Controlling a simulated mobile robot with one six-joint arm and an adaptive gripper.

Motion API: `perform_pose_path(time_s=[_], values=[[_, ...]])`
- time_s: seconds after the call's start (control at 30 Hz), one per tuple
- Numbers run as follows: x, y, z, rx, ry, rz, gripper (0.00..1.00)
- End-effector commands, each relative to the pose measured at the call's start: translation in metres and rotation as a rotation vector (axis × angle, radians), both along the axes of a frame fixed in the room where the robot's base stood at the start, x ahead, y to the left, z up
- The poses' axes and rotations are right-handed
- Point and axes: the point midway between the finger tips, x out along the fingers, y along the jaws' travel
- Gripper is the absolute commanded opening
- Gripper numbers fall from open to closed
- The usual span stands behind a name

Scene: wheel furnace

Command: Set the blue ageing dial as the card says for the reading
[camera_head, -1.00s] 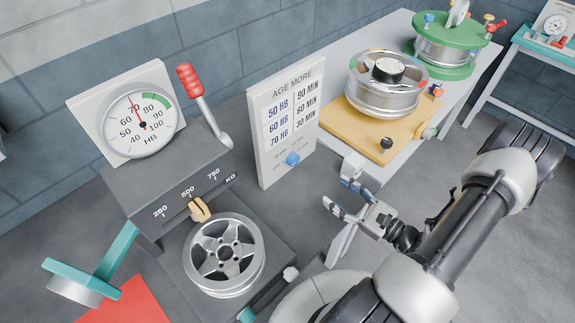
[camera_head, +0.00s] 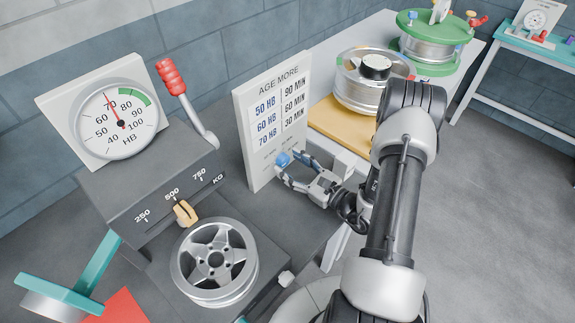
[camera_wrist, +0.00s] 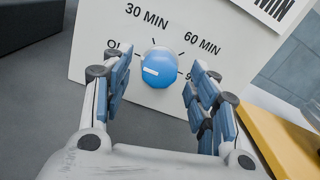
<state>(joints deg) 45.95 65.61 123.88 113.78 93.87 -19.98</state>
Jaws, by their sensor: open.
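The blue ageing dial (camera_head: 283,159) sits low on the white card board (camera_head: 243,140). In the wrist view the dial (camera_wrist: 158,69) has a white mark on its left side, on the side of a partly hidden label beginning with "O", away from 30 MIN and 60 MIN. My gripper (camera_head: 282,170) is open, its fingers either side of the dial in the wrist view (camera_wrist: 158,82); contact is not clear. The card pairs 50 HB with 90 MIN, 60 HB with 60 MIN, 70 HB with 30 MIN. The HB gauge (camera_head: 118,122) needle points at about 70.
A grey press with a red-handled lever (camera_head: 172,78) and a tan slider (camera_head: 185,213) near 500 KG stands left. A wheel (camera_head: 215,260) lies before it. A yellow board (camera_head: 340,125) with another wheel is right of the card, a green fixture (camera_head: 425,50) beyond.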

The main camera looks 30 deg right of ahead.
Motion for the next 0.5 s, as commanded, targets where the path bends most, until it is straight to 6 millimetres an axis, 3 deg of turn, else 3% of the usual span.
perform_pose_path(time_s=[0.2,0.5], values=[[0.016,0.006,0.000,0.000,0.000,0.000,0.54],[0.018,0.006,0.000,0.001,0.000,0.000,0.54]])
